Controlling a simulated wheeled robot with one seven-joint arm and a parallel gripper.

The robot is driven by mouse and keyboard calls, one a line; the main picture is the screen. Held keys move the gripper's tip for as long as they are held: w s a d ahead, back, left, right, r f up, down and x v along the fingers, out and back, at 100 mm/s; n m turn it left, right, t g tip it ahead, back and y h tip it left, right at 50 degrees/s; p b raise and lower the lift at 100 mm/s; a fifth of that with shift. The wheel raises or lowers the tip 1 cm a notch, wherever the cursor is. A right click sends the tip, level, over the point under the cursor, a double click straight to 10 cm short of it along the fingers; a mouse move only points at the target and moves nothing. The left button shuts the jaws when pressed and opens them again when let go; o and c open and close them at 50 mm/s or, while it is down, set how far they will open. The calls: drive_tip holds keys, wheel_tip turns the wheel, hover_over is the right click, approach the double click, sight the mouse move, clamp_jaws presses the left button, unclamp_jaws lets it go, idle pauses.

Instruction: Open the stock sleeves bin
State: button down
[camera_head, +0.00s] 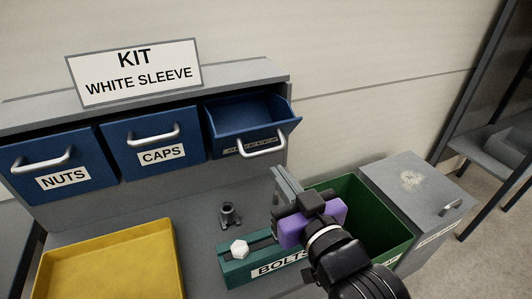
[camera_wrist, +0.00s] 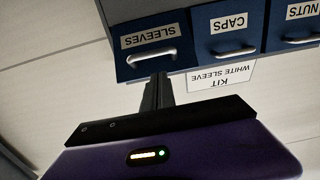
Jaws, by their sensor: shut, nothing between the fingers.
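The sleeves bin (camera_head: 243,113) is the rightmost blue bin in the rack. It is tipped forward, with its open top and inside showing in the head view. Its label is foreshortened there but reads SLEEVES in the wrist view (camera_wrist: 155,38). Its silver handle (camera_head: 264,147) is on the front, and the handle also shows in the wrist view (camera_wrist: 152,56). My gripper (camera_head: 284,180) is shut and empty, in front of and below the handle. In the wrist view the fingers (camera_wrist: 157,88) point toward the handle; I cannot tell whether they touch it.
Blue nuts (camera_head: 50,165) and caps (camera_head: 153,138) bins are shut on the left. A yellow tray (camera_head: 110,262), a teal bolts holder (camera_head: 235,268) with a white hex piece, a dark fitting (camera_head: 230,214), a green bin (camera_head: 372,215) and a grey box (camera_head: 415,190) occupy the bench.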

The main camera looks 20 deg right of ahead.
drive_tip(key=p, duration=0.2)
approach(252, 137)
drive_tip(key=w, duration=0.4)
drive_tip(key=shift+w, duration=0.1)
drive_tip(key=shift+s+f+b, duration=0.25)
drive_tip(key=shift+s+f, duration=0.1)
drive_tip(key=shift+f, duration=0.2)
drive_tip(key=shift+s+f+b, duration=0.25)
drive_tip(key=shift+s+f, duration=0.1)
drive_tip(key=shift+f, duration=0.15)
drive_tip(key=shift+s, duration=0.1)
